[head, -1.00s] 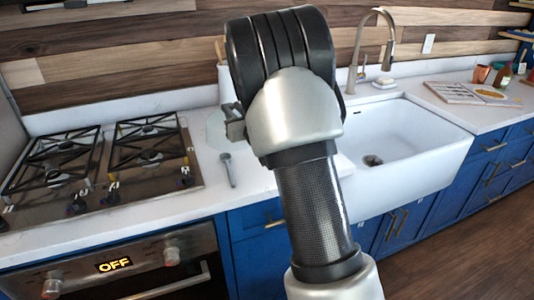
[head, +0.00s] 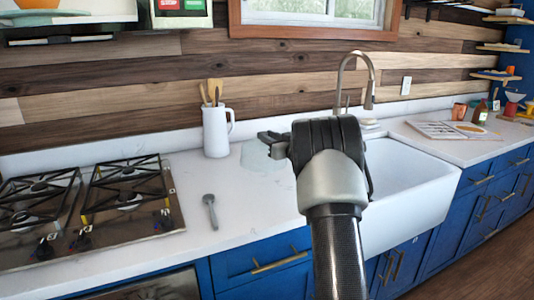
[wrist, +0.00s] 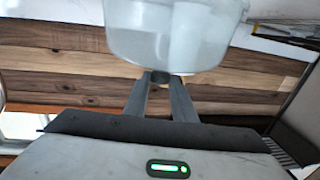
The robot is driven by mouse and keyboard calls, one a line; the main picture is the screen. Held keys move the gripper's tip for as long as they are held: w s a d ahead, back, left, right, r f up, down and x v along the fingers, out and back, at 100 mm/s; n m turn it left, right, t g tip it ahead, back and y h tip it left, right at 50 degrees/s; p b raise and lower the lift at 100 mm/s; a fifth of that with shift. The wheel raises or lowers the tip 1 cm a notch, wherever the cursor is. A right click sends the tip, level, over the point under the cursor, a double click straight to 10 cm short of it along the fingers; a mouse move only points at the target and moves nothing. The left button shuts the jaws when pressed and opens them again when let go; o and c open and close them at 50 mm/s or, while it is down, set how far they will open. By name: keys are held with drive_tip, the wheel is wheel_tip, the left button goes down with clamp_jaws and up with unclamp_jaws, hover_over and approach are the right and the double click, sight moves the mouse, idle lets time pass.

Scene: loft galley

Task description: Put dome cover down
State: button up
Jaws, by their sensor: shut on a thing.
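The dome cover (head: 262,157) is a clear, faintly tinted dome, hard to make out against the white counter in the head view. In the wrist view the dome cover (wrist: 175,38) fills the top middle, with its small knob between the fingertips. My gripper (head: 270,138) is shut on this knob, above the dome. My gripper (wrist: 161,78) also shows in the wrist view. The dome is over the white counter (head: 240,215), left of the sink. I cannot tell whether its rim touches the counter.
A white pitcher (head: 216,133) with wooden utensils stands just left of the dome. A spoon (head: 210,211) lies on the counter in front, right of the gas stove (head: 95,205). The sink (head: 405,180) and its tall faucet (head: 371,75) are to the right. The front counter is mostly clear.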

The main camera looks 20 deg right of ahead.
drive_tip(key=shift+f+b, duration=0.4)
drive_tip(key=shift+f, duration=1.6)
drive_tip(key=shift+f, duration=0.15)
drive_tip(key=o, duration=0.9)
drive_tip(key=shift+r, duration=0.2)
drive_tip(key=s, duration=0.4)
drive_tip(key=s+d, duration=0.1)
drive_tip(key=s, duration=0.3)
drive_tip(key=s+d+p, duration=0.1)
drive_tip(key=s, duration=0.3)
drive_tip(key=shift+f, duration=0.1)
